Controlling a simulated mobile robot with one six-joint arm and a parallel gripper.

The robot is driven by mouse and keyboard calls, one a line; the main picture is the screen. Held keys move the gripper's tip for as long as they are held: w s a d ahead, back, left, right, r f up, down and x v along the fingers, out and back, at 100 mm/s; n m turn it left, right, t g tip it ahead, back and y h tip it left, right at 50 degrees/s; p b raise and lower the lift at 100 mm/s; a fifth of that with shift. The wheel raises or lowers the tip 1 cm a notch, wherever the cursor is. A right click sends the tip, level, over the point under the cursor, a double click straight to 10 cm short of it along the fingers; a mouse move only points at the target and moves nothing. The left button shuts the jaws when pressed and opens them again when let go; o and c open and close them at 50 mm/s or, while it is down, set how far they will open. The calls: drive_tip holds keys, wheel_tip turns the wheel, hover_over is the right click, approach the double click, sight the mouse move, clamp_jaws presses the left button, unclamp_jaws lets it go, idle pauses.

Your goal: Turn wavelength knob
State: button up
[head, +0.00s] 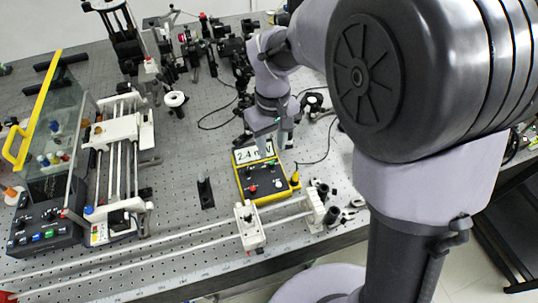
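A yellow-edged meter box (241,181) with a black panel stands near the middle of the bench. Its lit display (244,155) reads about 2.4 mW, partly covered by my gripper. The panel carries small knobs or sockets, among them a red one (278,183) and a pale one (253,189). Their labels are too small to read, so I cannot tell which is the wavelength knob. My gripper (275,147) points down over the display end of the box. Its fingers look apart with nothing between them. I cannot tell whether they touch the box.
A rail with a white carriage (250,228) runs along the front of the bench. A white rod stage (120,130) and a glass-shielded unit with a control box (45,235) stand at left. Optics mounts crowd the back. A small black bracket (206,193) stands left of the meter.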

sight(271, 162)
wheel_tip(271, 162, down, 6)
drive_tip(key=shift+f+b, duration=0.1)
drive_tip(key=shift+b, duration=0.8)
clamp_jaws()
